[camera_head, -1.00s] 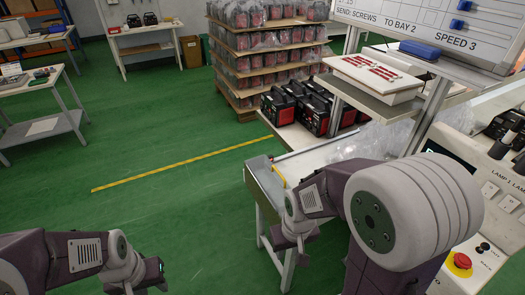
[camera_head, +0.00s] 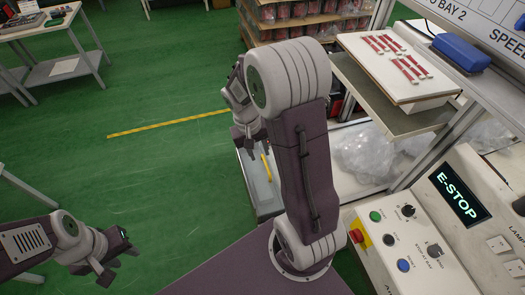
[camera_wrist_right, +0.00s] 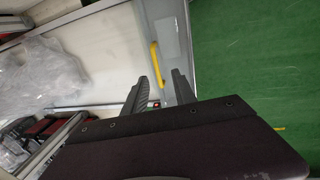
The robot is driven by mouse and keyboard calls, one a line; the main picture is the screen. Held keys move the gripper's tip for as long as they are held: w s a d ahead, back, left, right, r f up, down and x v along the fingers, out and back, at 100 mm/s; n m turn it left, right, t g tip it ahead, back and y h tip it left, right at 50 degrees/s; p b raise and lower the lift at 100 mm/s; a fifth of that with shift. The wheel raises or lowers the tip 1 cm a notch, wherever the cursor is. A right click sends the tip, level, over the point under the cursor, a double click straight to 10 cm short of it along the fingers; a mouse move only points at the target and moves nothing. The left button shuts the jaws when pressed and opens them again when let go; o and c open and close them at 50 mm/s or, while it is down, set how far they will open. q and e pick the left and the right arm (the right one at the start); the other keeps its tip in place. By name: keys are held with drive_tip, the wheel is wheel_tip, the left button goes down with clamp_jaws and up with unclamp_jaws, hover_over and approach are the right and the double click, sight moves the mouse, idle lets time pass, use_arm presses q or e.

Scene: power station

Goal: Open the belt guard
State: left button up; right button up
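The belt guard shows as a pale, flat panel at the end of the belt, with a yellow handle (camera_head: 267,166). In the right wrist view the yellow handle (camera_wrist_right: 155,62) stands on a grey strip (camera_wrist_right: 175,45) of the panel. My right gripper (camera_head: 250,148) is over that end of the belt, partly hidden by my arm. In its wrist view the right gripper (camera_wrist_right: 166,75) is open and empty, its fingertips close to the handle; I cannot tell whether they touch it. My left gripper (camera_head: 120,260) is open and empty over the floor at lower left.
A control panel (camera_head: 425,245) with buttons and an E-STOP display stands at right. Green floor (camera_head: 160,180) is free at left.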

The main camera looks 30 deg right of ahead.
sight(266, 166)
drive_tip(key=d+f, duration=0.1)
drive_tip(key=f, duration=0.4)
drive_tip(key=d+f, duration=0.1)
drive_tip(key=f, duration=0.2)
drive_tip(key=shift+d+f+b, duration=0.3)
drive_tip(key=shift+d, duration=0.05)
drive_tip(key=shift+s, duration=0.1)
clamp_jaws()
idle(1.0)
